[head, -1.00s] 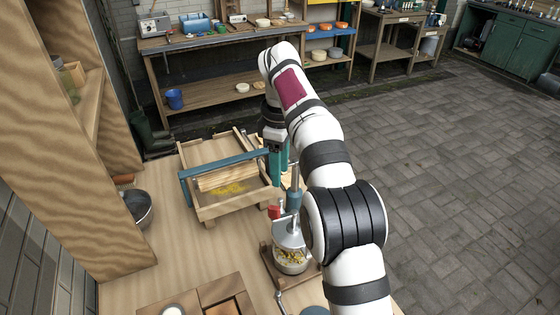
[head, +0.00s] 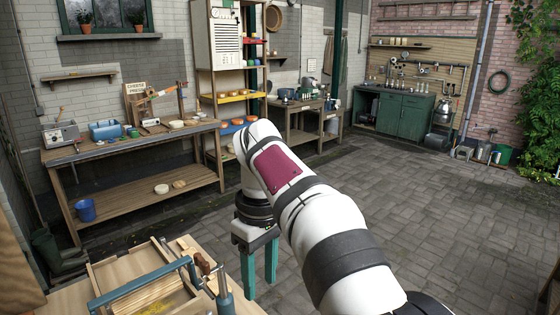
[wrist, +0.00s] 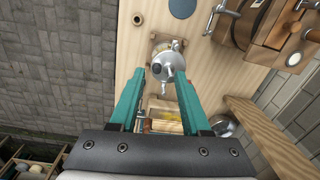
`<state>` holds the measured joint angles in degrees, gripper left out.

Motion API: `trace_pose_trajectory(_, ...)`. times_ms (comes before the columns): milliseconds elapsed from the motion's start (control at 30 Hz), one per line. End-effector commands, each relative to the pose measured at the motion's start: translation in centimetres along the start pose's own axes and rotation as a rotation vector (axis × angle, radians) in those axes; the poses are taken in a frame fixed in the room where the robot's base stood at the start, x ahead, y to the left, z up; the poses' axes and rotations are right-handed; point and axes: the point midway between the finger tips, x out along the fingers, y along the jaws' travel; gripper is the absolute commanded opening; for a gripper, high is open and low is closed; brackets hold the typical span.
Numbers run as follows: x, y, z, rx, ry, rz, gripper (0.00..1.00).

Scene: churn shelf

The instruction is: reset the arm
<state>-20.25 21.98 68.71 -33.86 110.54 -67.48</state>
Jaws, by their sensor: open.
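My gripper (head: 260,276) hangs fingers-down at the end of my arm in the head view, to the right of the wooden tray frame. Its two green fingers are apart with nothing between them. In the wrist view my gripper (wrist: 158,72) is open, and the glass churn with a metal lid (wrist: 170,66) lies below and beyond the fingertips. I see no contact between the fingers and the churn.
The wooden tray with a blue handle bar (head: 143,284) stands on the worktable at the lower left. A wooden barrel device (wrist: 240,22) and a metal bowl (wrist: 222,126) show in the wrist view. The paved floor (head: 440,210) to the right is clear.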

Motion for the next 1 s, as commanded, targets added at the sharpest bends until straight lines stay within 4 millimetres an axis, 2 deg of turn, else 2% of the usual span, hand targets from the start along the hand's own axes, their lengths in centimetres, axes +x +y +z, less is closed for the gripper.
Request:
trace_pose_trajectory(33,-0.2,-0.5,4.1,0.165,0.008,-0.012,0.47)
trace_pose_trajectory(133,1.5,-3.0,11.8,0.542,0.024,-0.047,0.47)
trace_pose_trajectory(200,3.7,-5.5,16.5,0.793,0.034,-0.072,0.47)
trace_pose_trajectory(300,7.3,-9.0,21.3,1.091,0.044,-0.106,0.47)
trace_pose_trajectory(333,8.2,-9.8,22.3,1.161,0.047,-0.113,0.47)
trace_pose_trajectory(400,10.1,-11.4,23.9,1.287,0.049,-0.129,0.47)
trace_pose_trajectory(500,11.5,-12.5,24.9,1.376,0.050,-0.139,0.47)
trace_pose_trajectory(1000,11.7,-12.7,25.0,1.386,0.046,-0.141,0.47)
